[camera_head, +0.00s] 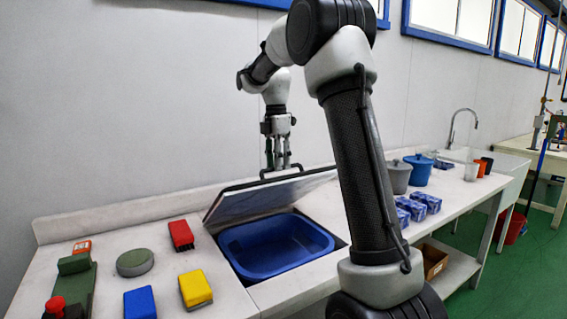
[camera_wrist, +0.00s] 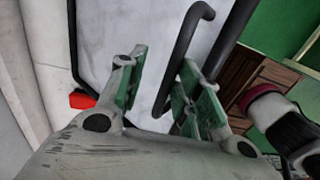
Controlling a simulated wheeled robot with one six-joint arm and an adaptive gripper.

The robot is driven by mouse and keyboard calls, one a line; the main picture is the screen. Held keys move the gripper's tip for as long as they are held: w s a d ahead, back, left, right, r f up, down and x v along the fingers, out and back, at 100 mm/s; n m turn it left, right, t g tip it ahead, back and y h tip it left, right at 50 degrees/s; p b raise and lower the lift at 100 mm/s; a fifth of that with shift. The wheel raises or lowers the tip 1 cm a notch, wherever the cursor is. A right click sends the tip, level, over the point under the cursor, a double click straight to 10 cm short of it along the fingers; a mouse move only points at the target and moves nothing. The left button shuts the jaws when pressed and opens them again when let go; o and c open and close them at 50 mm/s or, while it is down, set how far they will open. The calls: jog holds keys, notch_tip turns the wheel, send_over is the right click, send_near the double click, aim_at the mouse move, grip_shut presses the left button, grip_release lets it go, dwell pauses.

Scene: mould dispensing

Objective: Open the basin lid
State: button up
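The basin lid (camera_head: 262,197), a pale panel with a dark frame, stands tilted up at the back of the blue basin (camera_head: 275,247), whose inside is exposed. Its dark handle (camera_head: 283,173) is at the upper edge. My gripper (camera_head: 277,165) points down at the handle from above. In the wrist view, the green-padded fingers are apart, with the handle bar (camera_wrist: 183,58) between them. A gap shows beside the bar, so the fingers do not look closed on it. The lid's pale face (camera_wrist: 150,25) fills the middle of that view.
Left of the basin on the worktop are a red block (camera_head: 181,235), a yellow block (camera_head: 195,289), a blue block (camera_head: 139,303) and a round green piece (camera_head: 135,262). Right are a grey pot (camera_head: 398,177), a blue pot (camera_head: 418,170) and blue boxes (camera_head: 425,202). A wall stands behind.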

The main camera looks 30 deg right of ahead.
dwell(0.3)
jog(key=w+r, duration=0.4)
jog(key=r, duration=0.4)
dwell(0.6)
dwell(0.5)
